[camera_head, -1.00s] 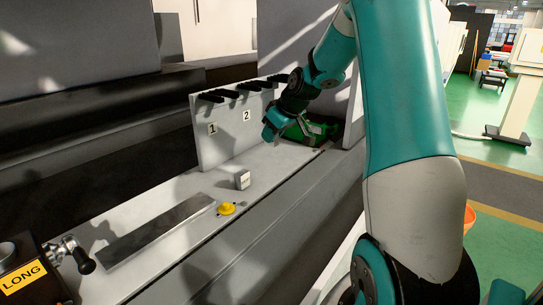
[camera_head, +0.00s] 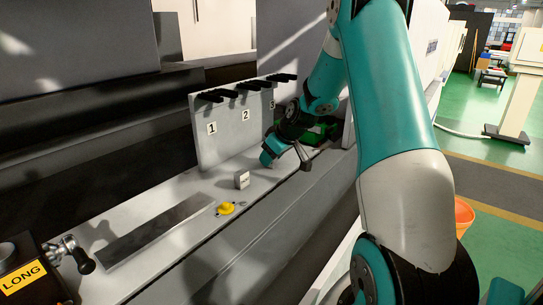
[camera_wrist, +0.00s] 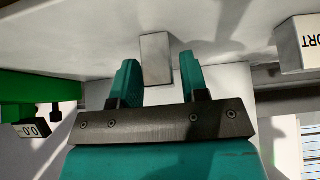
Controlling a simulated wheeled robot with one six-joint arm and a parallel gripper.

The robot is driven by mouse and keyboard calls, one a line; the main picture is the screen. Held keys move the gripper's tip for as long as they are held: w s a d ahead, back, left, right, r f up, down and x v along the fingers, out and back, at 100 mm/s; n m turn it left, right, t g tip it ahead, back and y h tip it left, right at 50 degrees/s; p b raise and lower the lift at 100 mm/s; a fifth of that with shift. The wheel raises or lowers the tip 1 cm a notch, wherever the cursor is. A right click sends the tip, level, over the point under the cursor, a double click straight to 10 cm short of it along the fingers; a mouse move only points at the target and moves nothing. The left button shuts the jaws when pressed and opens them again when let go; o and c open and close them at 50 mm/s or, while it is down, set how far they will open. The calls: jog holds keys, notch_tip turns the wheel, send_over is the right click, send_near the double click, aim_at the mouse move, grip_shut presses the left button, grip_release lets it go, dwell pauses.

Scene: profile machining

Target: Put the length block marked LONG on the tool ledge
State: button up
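In the wrist view, a plain metal block (camera_wrist: 156,58) stands on a pale surface, between and just beyond my gripper's (camera_wrist: 159,80) two fingers. No marking shows on it. The fingers are apart, with a gap on both sides of the block. In the head view my gripper (camera_head: 285,160) is low over the pale ledge (camera_head: 190,190), in front of the numbered rack; the block at its tips cannot be made out there. A second small block (camera_head: 241,179) stands to the left; in the wrist view a block (camera_wrist: 297,45) reads "ORT", its label partly cut off.
A flat steel bar (camera_head: 157,230) and a yellow knob (camera_head: 227,208) are on the ledge. The slotted rack (camera_head: 225,130) stands behind. A green tool (camera_wrist: 40,100) is close beside my gripper.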

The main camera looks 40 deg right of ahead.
jog(key=shift+o, duration=0.5)
jog(key=shift+s+r, duration=0.1)
jog(key=shift+r, duration=0.3)
jog(key=a+v, duration=0.1)
jog(key=v, duration=1)
jog(key=s+a+r+n+g+y, duration=0.1)
jog(key=s+a+n+g, duration=0.15)
jog(key=a, duration=0.95)
jog(key=s+a+r+n+g+y, duration=0.1)
jog(key=s+a+y, duration=0.15)
jog(key=a, duration=1.05)
jog(key=s+a+n+g, duration=0.1)
jog(key=s+a, duration=0.4)
jog(key=s, duration=0.3)
jog(key=s+a+f+n+g, duration=0.1)
jog(key=s+a+g, duration=0.1)
jog(key=s+a, duration=0.4)
jog(key=s, duration=0.2)
jog(key=shift+s+a+b, duration=0.25)
jog(key=shift+s+b, duration=0.05)
